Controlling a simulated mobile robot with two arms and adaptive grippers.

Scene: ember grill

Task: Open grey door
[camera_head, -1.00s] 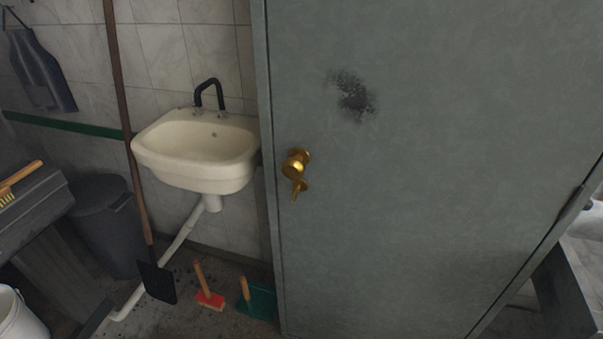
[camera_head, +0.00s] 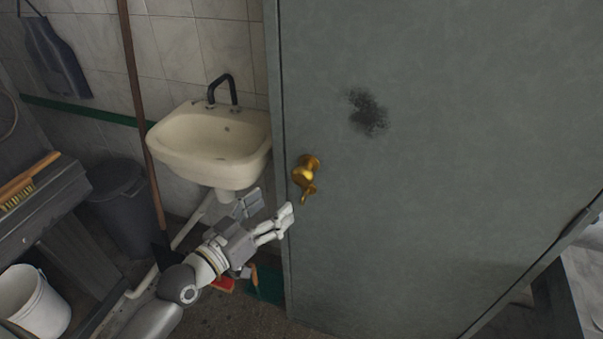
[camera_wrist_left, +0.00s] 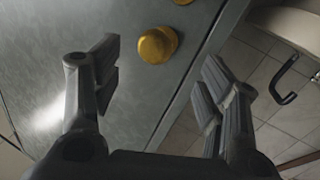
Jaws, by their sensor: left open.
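The grey door (camera_head: 430,190) fills the right half of the head view and looks shut. Its brass knob (camera_head: 306,170) sits near the left edge, with a small brass piece (camera_head: 308,193) hanging just below. My left gripper (camera_head: 268,207) is open and empty, below and left of the knob, its fingers apart from it. In the left wrist view the knob (camera_wrist_left: 157,45) shows beyond and between the open fingers (camera_wrist_left: 160,85), and part of the other brass piece is at the top edge. My right gripper is not in view.
A cream sink (camera_head: 212,145) with a black tap hangs left of the door. A long wooden-handled tool (camera_head: 140,110) leans beside it. A dark bin (camera_head: 125,205), a white bucket (camera_head: 32,300) and a grey bench (camera_head: 45,205) stand at the left. A green dustpan (camera_head: 268,285) lies under the gripper.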

